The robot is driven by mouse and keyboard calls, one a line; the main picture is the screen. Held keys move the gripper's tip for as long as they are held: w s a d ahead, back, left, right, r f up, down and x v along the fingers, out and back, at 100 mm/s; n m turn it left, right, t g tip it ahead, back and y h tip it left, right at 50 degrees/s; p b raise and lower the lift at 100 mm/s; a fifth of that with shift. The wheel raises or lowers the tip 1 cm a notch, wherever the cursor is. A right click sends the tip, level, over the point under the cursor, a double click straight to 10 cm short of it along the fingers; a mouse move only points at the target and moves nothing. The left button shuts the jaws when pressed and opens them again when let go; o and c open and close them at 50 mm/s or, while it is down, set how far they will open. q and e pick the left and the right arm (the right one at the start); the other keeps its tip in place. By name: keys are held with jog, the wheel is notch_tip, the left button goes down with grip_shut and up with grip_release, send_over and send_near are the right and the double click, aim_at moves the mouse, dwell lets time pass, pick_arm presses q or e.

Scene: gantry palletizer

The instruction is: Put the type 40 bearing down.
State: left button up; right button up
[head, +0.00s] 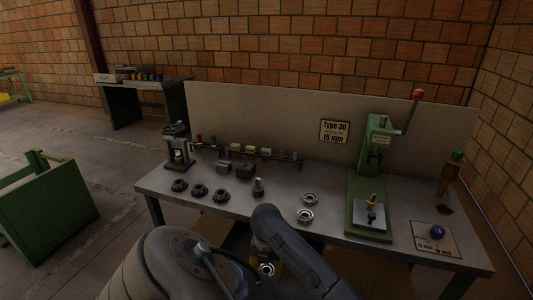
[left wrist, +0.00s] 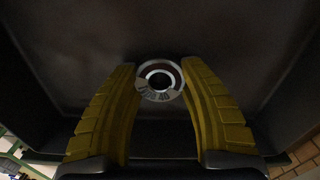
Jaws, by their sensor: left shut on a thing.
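The type 40 bearing, a metal ring with "Type 40" lettering on its face, shows in the left wrist view (left wrist: 158,96). My left gripper (left wrist: 160,78) has its yellow fingers shut on it from both sides. In the head view the held bearing (head: 267,270) shows at the bottom centre, partly hidden by my arm, and my left gripper (head: 265,262) appears at the bench's front edge. Two other ring bearings lie on the grey bench, one farther back (head: 310,197) and one nearer (head: 304,215). My right gripper is not in view.
A green press (head: 372,180) stands right of the loose bearings. A board with a blue knob (head: 437,232) lies at the bench's right end. Several dark round parts (head: 199,190) sit left, and a small dark upright part (head: 258,188) stands mid-bench. A "Type 30, 15 mm" sign (head: 334,131) hangs behind.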

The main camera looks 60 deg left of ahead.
pick_arm(q)
jog(key=o, duration=1.2)
jog(key=shift+f, duration=0.1)
notch_tip(320, 180, up, 12)
dwell(0.4)
